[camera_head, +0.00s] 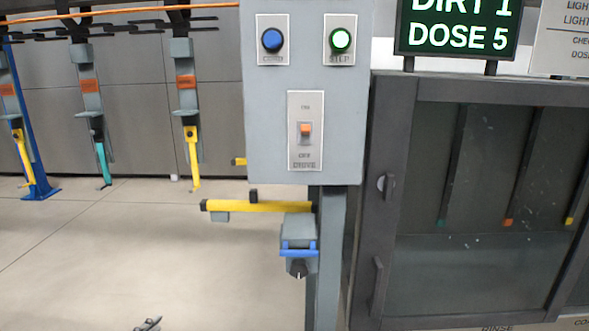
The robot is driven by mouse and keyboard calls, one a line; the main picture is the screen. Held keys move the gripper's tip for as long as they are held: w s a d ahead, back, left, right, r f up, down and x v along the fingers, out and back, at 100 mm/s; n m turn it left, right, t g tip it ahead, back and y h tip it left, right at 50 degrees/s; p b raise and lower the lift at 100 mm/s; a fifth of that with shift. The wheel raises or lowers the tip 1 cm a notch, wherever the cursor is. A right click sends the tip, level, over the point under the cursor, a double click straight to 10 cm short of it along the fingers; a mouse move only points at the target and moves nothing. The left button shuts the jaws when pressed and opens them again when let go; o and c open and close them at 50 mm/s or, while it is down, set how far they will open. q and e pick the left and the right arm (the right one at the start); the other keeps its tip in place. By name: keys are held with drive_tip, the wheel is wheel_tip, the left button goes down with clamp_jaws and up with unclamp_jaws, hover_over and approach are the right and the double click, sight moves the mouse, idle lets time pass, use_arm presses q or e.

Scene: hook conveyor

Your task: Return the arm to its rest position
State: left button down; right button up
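The tip of my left gripper (148,325) just shows at the bottom edge of the head view, left of centre, over the pale floor. Too little of it shows to tell whether it is open or shut, and the rest of that arm is out of view. No object shows at the visible tip. My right gripper and arm are not in view.
A grey control box (261,162) with a blue button, a lit green button and an orange switch stands on a post. A yellow bar (255,206) juts left below it. A dark-framed cabinet (391,150) fills the right. Hooks (192,150) hang back left. The left floor is clear.

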use_arm(q)
drive_tip(key=s+d+f+n+g+y, duration=0.2)
drive_tip(key=s+d+f+n, duration=0.15)
drive_tip(key=s+f, duration=1.1)
drive_tip(key=s+d+f+n+g, duration=0.1)
drive_tip(key=s+d+f+n, duration=0.1)
drive_tip(key=s+d+f, duration=0.2)
drive_tip(key=s+d+f+n+g, duration=0.2)
drive_tip(key=s+d+f, duration=0.3)
drive_tip(key=s, duration=0.7)
wheel_tip(320, 180, down, 3)
drive_tip(key=shift+s+r+n+y, duration=0.15)
drive_tip(key=shift+s+n+y, duration=0.05)
drive_tip(key=shift+n+y, duration=0.15)
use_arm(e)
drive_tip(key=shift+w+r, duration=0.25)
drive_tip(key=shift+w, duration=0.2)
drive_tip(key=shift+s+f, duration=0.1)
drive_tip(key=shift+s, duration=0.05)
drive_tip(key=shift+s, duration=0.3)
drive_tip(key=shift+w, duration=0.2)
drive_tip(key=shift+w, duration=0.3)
